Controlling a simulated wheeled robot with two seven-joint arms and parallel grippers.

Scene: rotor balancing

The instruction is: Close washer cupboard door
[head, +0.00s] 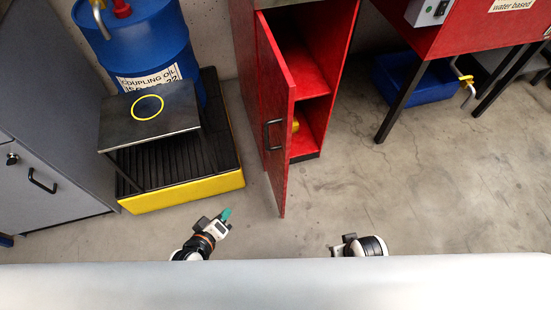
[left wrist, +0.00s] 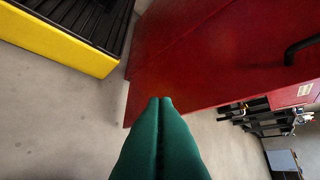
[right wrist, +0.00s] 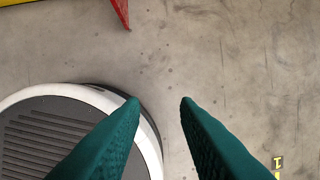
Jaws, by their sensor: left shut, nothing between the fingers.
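The red cupboard (head: 338,55) stands at the top middle of the head view with its red door (head: 274,110) swung open toward me. The door has a black handle (head: 272,135) on its outer left face. In the left wrist view the door (left wrist: 215,55) fills the top, with its handle (left wrist: 300,50) at the right. My left gripper (head: 227,213) is shut and empty, left of the door's lower free edge; its fingertips (left wrist: 160,100) appear before the door in the left wrist view, contact unclear. My right gripper's fingers (right wrist: 160,100) are apart and empty over the floor.
A yellow-edged spill pallet (head: 190,192) with a blue drum (head: 140,45) and small metal table (head: 150,115) stands left of the door. A grey cabinet (head: 40,150) is at far left. A red machine (head: 460,30) stands at right. The floor (head: 400,190) right of the door is clear.

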